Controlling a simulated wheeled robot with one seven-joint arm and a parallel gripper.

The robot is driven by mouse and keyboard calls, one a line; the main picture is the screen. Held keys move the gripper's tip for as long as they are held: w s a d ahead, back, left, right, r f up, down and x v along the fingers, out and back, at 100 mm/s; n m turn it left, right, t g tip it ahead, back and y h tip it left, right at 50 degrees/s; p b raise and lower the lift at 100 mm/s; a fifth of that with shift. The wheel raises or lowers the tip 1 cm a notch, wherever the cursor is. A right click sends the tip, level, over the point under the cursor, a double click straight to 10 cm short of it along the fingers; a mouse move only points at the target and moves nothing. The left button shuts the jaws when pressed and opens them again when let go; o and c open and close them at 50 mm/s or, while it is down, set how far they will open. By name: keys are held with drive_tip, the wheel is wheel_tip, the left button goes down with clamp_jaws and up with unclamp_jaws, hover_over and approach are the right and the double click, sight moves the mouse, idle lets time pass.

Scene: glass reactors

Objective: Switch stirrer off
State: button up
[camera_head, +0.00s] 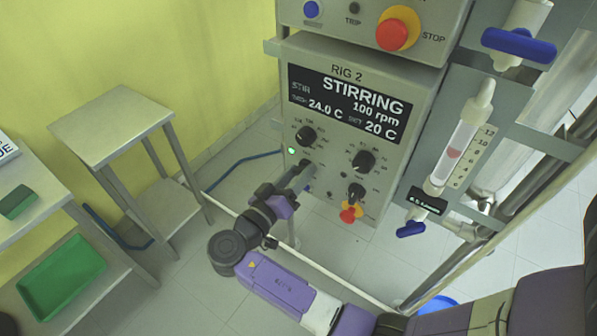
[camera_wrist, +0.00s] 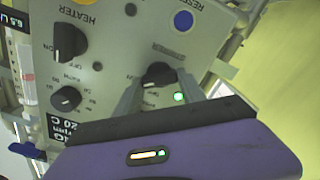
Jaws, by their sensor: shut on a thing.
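The reactor control box (camera_head: 330,60) shows a display (camera_head: 348,103) reading STIRRING, 100 rpm, 24.0 C and SET 20 C. My gripper (camera_head: 303,170) reaches the lower left of its panel. In the wrist view, the black stirrer knob (camera_wrist: 157,74) sits between the two fingers of my gripper (camera_wrist: 160,84), which is shut on it. A green lamp (camera_wrist: 180,97) beside the knob is lit, and the same lamp shows in the head view (camera_head: 291,151). In the head view my gripper hides the stirrer knob.
Other knobs lie close by: one above (camera_head: 306,135), two at right (camera_head: 364,160). A blue RESET button (camera_wrist: 183,20) is near the fingers in the wrist view. A red STOP button (camera_head: 392,35) is on the upper box. A small table (camera_head: 110,115) stands at left.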

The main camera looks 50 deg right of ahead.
drive_tip(key=n+p, duration=0.3)
drive_tip(key=n, duration=0.3)
drive_tip(key=n+p, duration=0.3)
drive_tip(key=n, duration=0.1)
drive_tip(key=shift+w+f+n, duration=0.1)
drive_tip(key=shift+n, duration=0.2)
drive_tip(key=shift+f, duration=0.1)
idle(0.4)
drive_tip(key=o, duration=1.4)
drive_tip(key=shift+c, duration=0.2)
drive_tip(key=a+b, duration=0.1)
drive_tip(key=a, duration=0.7)
drive_tip(key=shift+b, duration=0.35)
drive_tip(key=shift+d, duration=0.1)
